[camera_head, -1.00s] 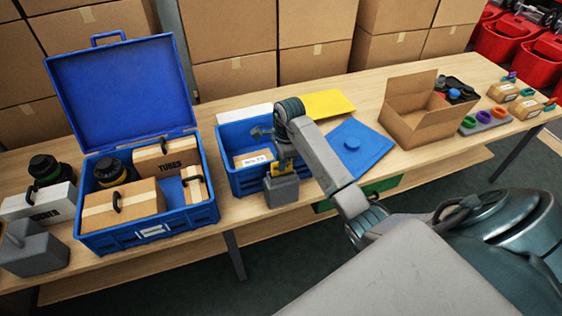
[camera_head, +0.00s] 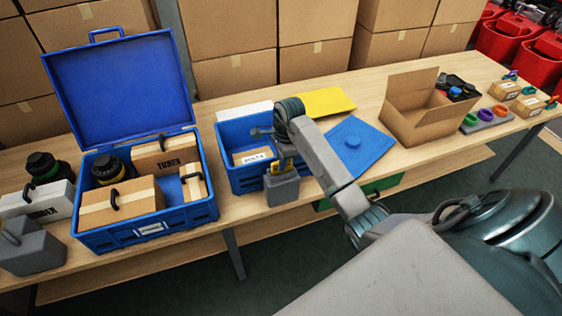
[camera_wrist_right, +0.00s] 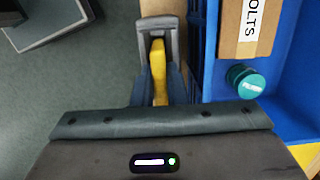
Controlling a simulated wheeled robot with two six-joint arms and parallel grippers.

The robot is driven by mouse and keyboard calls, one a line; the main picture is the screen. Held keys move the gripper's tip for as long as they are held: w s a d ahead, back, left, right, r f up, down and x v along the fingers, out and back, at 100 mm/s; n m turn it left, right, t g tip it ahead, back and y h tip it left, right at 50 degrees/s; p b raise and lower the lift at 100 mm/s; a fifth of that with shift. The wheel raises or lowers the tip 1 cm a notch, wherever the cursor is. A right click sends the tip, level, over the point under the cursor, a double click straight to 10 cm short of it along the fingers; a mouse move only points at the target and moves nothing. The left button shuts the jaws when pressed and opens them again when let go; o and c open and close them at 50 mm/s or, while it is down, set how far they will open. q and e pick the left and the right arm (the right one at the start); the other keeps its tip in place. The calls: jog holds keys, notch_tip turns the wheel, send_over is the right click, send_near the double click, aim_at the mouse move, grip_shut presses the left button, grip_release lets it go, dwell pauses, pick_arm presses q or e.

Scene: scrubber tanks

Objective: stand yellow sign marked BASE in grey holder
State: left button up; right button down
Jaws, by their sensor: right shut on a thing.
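The yellow sign (camera_head: 277,169) is between the fingers of my right gripper (camera_head: 281,160), at the grey holder (camera_head: 283,189) near the table's front edge. In the right wrist view my right gripper (camera_wrist_right: 160,88) is shut on the yellow sign (camera_wrist_right: 158,68), seen edge-on. There the sign lies within the outline of the grey holder (camera_wrist_right: 171,23); I cannot tell how deep it sits. The BASE marking cannot be read. My left gripper is not in view.
A blue crate (camera_head: 239,183) with a BOLTS box (camera_head: 252,157) stands just beside the holder. A blue lid (camera_head: 352,149) and a yellow sheet (camera_head: 326,102) lie right of it. An open blue case (camera_head: 150,232) is left. An open carton (camera_head: 415,125) is further right.

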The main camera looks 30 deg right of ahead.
jog(key=shift+f+b, duration=0.4)
jog(key=shift+b, duration=0.05)
dwell(1.0)
jog(key=shift+c, duration=2.4)
grip_release()
jog(key=shift+r, duration=0.1)
jog(key=shift+r+p, duration=1.95)
jog(key=shift+r, duration=1.5)
